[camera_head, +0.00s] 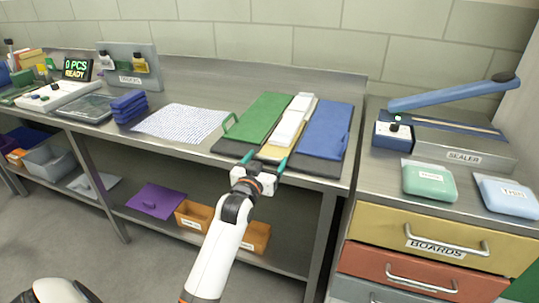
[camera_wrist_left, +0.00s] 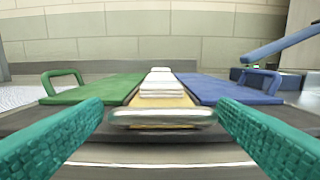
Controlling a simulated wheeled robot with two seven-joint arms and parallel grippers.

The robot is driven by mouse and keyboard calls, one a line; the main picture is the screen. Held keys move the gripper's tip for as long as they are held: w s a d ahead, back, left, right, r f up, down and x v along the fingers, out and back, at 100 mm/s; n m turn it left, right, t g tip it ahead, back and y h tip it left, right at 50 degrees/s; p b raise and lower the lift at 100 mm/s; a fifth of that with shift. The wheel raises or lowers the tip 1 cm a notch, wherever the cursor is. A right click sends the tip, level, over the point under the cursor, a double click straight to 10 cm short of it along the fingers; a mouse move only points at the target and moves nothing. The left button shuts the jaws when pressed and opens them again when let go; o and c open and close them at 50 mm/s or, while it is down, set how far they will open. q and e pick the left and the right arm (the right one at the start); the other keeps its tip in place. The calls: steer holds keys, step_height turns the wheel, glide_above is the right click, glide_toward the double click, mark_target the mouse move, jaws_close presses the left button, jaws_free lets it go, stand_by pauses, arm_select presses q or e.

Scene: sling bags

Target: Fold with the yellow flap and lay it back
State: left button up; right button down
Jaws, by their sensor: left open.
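The yellow flap (camera_head: 273,153) lies flat at the bench's front edge, between the green panel (camera_head: 258,117) and the blue panel (camera_head: 325,129). A stack of white folded pieces (camera_head: 293,119) lies on the strip behind it. In the left wrist view the yellow flap (camera_wrist_left: 160,101) has a pale rounded front edge facing me. My left gripper (camera_head: 264,161) is open at the front edge of the bench. Its teal fingers stand to either side of the flap's front edge; I see no grip on it. The green panel (camera_wrist_left: 100,88) and blue panel (camera_wrist_left: 225,88) lie flat, with raised handles.
A dark mat (camera_head: 230,147) lies under the panels. A dotted white sheet (camera_head: 180,122) and a dark blue folded stack (camera_head: 129,106) lie left. The sealer (camera_head: 445,140) and two packs, green (camera_head: 429,182) and blue (camera_head: 508,196), stand right. Orange bins (camera_head: 257,238) sit on the lower shelf.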

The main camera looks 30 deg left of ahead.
mark_target(269, 166)
arm_select(q)
steer(key=shift+x, duration=1.6)
arm_select(e)
steer(key=shift+a, duration=0.35)
arm_select(q)
steer(key=shift+c, duration=0.2)
